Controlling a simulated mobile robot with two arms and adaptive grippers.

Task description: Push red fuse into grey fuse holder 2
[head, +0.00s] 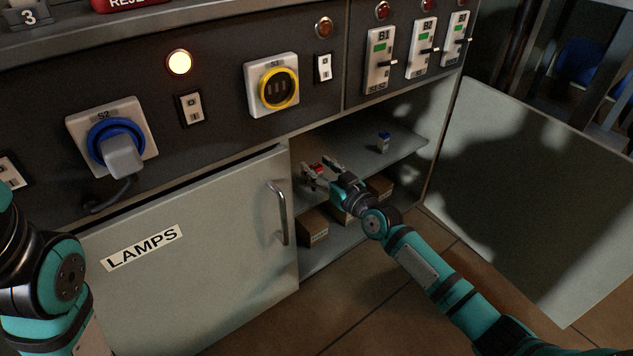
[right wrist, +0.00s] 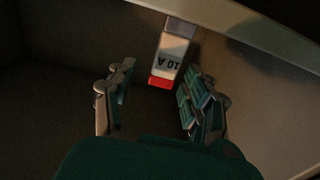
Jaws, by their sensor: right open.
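The red fuse (right wrist: 166,62) shows in the right wrist view as a pale block marked "10 A" with a red end. Its red end lies between and slightly ahead of the fingertips of my right gripper (right wrist: 156,82). The fingers are open, with a dark gap on the fuse's left and a narrower one on its right. In the head view my right gripper (head: 322,167) is inside the open cabinet at the shelf, by a small red spot. I cannot make out grey fuse holder 2. My left arm shows at the left edge, but its gripper is out of view.
The LAMPS door (head: 190,250) is shut to the left; another door (head: 545,190) stands open to the right. Switches (head: 380,60) line the panel above.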

